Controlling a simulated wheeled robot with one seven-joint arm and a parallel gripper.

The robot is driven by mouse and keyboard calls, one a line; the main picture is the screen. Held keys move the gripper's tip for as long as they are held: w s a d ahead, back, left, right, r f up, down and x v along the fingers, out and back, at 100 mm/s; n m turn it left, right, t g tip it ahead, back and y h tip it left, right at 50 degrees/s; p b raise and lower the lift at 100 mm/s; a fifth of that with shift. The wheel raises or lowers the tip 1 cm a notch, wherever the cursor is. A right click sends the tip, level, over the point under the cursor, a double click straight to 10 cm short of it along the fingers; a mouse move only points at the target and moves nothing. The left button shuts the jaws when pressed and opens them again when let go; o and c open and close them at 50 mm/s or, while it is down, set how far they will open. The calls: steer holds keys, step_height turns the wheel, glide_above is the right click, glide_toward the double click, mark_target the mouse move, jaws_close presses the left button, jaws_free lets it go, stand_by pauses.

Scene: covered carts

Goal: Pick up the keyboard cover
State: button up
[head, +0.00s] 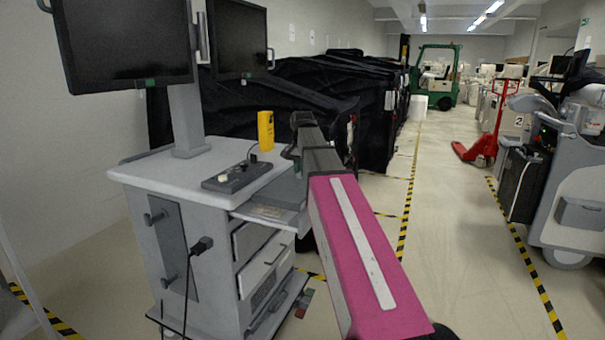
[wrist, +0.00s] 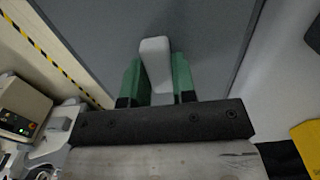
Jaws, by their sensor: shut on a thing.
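The keyboard cover (wrist: 85,40) is a flat dark grey panel that fills the upper part of the wrist view. A light grey block-shaped handle (wrist: 155,50) stands on it. My gripper (wrist: 157,70) has its two green fingers on either side of this handle and is shut on it. In the head view the grey cover (head: 284,188) shows at the right side of the white cart (head: 140,170), partly behind my arm. The fingertips are hidden in that view. I cannot tell whether the cover is lifted off its support.
A yellow device (head: 265,130) and a dark control box (head: 238,176) sit on the cart top, beside two monitors (head: 125,45). Black covered carts (head: 290,85) stand behind. A red pallet jack (head: 480,150) stands at right. The taped aisle floor (head: 450,210) is clear.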

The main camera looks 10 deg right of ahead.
steer(key=shift+r, duration=2.55)
